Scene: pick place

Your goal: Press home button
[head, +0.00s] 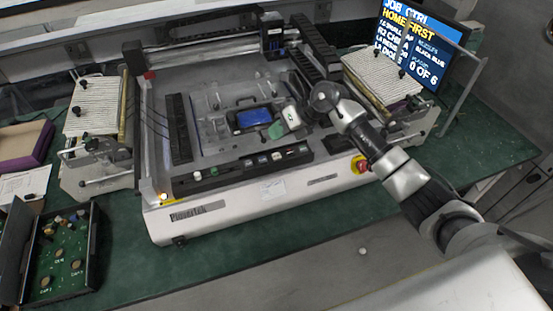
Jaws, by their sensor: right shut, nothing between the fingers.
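A benchtop machine (215,221) stands on the green bench. A dark strip of several small buttons (263,159) runs along its front, but the labels are too small to tell which is the home button. A red knob on a yellow base (360,164) sits at the front right. My right gripper (279,129) comes in from the right and is shut and empty. In the picture it is above and behind the button strip, over the machine bed, apart from the buttons. My left gripper is out of view.
A blue part (253,118) lies in the machine bed. A monitor (420,42) at the upper right reads "HOME FIRST". White racks (96,107) stand at the left and right (382,76). An open box with a green board (62,252) is at lower left.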

